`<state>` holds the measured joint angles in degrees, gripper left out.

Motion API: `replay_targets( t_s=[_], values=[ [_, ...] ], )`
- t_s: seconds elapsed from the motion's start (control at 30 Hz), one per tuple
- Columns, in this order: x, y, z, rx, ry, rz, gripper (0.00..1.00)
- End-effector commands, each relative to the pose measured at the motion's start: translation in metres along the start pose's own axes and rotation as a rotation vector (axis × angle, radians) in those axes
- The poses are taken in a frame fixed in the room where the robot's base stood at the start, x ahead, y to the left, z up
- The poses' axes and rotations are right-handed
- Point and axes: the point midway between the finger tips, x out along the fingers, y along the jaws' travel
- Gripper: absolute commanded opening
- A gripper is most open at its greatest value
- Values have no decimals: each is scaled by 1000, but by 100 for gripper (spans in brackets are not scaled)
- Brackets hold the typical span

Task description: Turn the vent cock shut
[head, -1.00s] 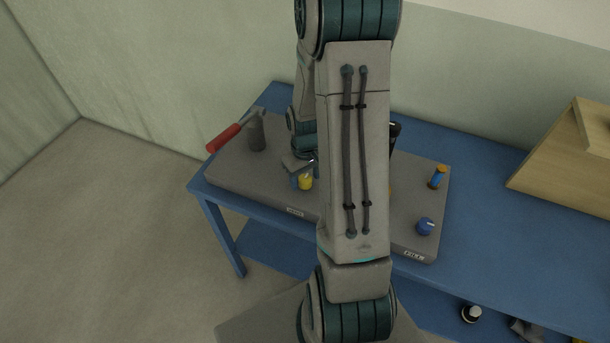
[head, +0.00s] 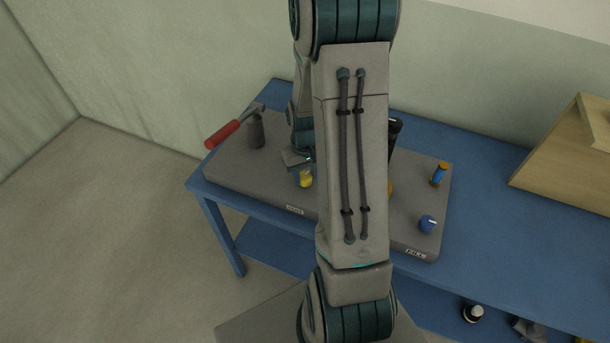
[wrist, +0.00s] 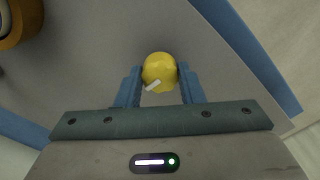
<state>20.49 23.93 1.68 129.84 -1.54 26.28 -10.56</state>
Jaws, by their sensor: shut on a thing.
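The vent cock is a round yellow knob (head: 306,179) with a white pointer mark, near the front left of the grey panel, above a small label (head: 294,210) that seems to read VENT. In the wrist view the yellow knob (wrist: 158,68) sits between the two blue fingers of my gripper (wrist: 160,79), which are closed on its sides. The white mark lies slantwise on the near side of the knob. In the head view my wrist and gripper (head: 298,164) come down from behind the knob, and my arm hides the middle of the panel.
The grey panel (head: 225,175) lies on a blue table (head: 480,240). A red-handled lever (head: 222,134) stands at its left. A blue knob (head: 427,223) near a FILL label and a blue-and-orange fitting (head: 438,175) stand at its right. A wooden box (head: 570,155) is at far right.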

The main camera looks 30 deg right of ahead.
Motion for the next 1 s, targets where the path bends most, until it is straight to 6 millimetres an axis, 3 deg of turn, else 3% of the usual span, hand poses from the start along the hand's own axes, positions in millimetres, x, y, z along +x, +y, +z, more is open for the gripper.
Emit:
replay_targets(
  t_s=[1.0],
  values=[
    [-1, -1, -1, 956, 0, 0, 12]
  ],
)
